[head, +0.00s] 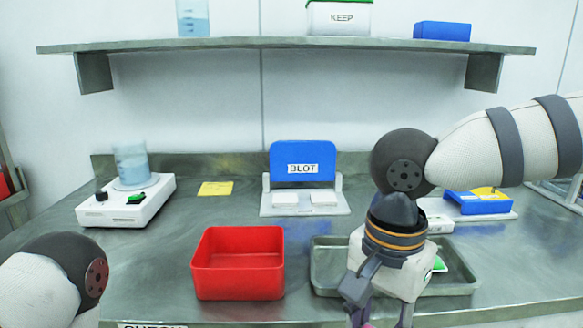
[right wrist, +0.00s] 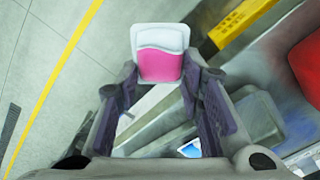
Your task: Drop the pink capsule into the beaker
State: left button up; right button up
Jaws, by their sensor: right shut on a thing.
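A pink capsule (right wrist: 160,62) with a white upper part shows in the right wrist view between the fingertips of my right gripper (right wrist: 161,75), which is shut on it. In the head view my right gripper (head: 384,320) points down at the bottom edge, in front of the grey tray; its tips and the capsule are cut off there. A clear beaker (head: 130,165) with pale blue liquid stands on a white hotplate (head: 125,203) at the left of the bench, far from my right gripper. My left gripper is out of view; only part of my left arm shows.
A red bin (head: 238,263) stands at the front middle, left of the grey tray (head: 328,288). A blue BLOT stand (head: 302,163) and a yellow note (head: 216,188) are behind. The shelf (head: 290,45) holds another beaker (head: 193,18), a KEEP box (head: 340,18) and a blue box (head: 442,31).

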jog(key=s+d+f+n, duration=0.2)
jog(key=d+f+n, duration=0.4)
jog(key=f+n, duration=0.2)
jog(key=shift+s+d+n, duration=0.3)
jog(key=shift+d+n, duration=0.05)
jog(key=shift+n, duration=0.15)
jog(key=shift+f, duration=0.1)
